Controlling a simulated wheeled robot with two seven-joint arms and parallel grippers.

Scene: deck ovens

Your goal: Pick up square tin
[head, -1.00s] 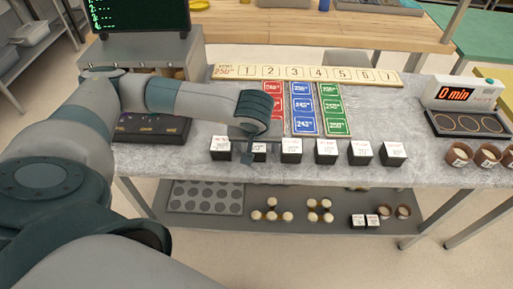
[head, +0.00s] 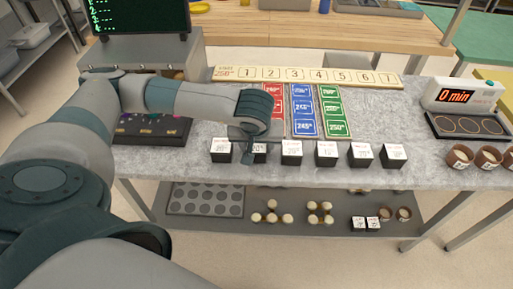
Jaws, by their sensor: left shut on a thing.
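Several square tins, black with white labelled tops, stand in a row along the front of the grey worktop in the head view. My left gripper (head: 248,151) reaches down from above at the second tin from the left (head: 260,154) and is shut on it. The fingers and wrist partly cover this tin, which still stands in line with the others. The leftmost tin (head: 221,151) is close to the left of the gripper, and the third tin (head: 291,153) is to its right. My right gripper is not in view.
Red, blue (head: 304,112) and green (head: 333,112) cards lie behind the tins, below a numbered strip (head: 310,75). A timer (head: 461,95) and brown round pots (head: 459,157) are at the right. A dark panel (head: 151,130) lies left. A lower shelf (head: 330,226) holds small items.

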